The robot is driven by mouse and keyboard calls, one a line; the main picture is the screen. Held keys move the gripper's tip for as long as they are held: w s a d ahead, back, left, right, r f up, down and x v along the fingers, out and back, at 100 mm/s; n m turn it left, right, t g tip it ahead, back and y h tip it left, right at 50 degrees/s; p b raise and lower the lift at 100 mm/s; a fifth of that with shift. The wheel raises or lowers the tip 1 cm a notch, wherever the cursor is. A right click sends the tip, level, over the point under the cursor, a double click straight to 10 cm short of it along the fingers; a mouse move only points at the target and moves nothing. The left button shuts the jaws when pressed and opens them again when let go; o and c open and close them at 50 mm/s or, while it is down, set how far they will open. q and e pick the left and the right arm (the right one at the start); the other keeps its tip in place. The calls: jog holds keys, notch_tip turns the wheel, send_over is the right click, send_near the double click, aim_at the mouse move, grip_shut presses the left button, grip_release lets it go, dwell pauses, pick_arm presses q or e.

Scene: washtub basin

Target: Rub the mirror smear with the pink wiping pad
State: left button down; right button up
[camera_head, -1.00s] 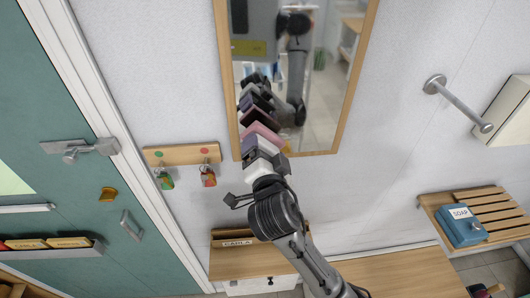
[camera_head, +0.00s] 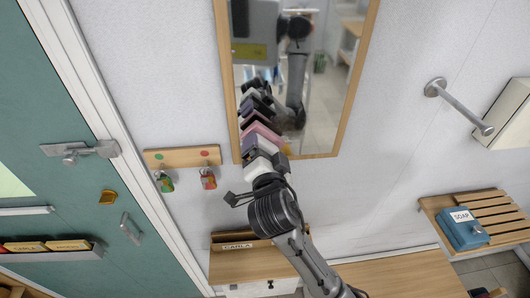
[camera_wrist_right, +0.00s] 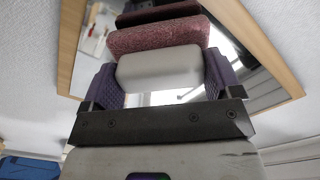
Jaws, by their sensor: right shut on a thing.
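The mirror (camera_head: 331,95) hangs on the white wall in a light wooden frame. My right gripper (camera_head: 262,148) is at the mirror's lower left edge, with its purple finger pads closed on the pale grip of the pink wiping pad (camera_head: 261,132). In the right wrist view the pink pad (camera_wrist_right: 158,37) sits beyond the pale block between the fingers, facing the mirror (camera_wrist_right: 97,30). Its dark reflection lies close to it; I cannot tell whether they touch. A dark brownish smudge (camera_head: 291,121), perhaps the smear, shows right of the pad among my arm's reflection. My left gripper is not in view.
A key rack (camera_head: 182,157) hangs left of the mirror, beside the green door (camera_head: 65,185). A wall peg (camera_head: 460,105) and a slatted shelf with a blue soap box (camera_head: 463,228) are at the right.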

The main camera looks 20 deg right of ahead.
jog(key=shift+w+d, duration=0.1)
jog(key=shift+w, duration=0.25)
jog(key=shift+d, duration=0.15)
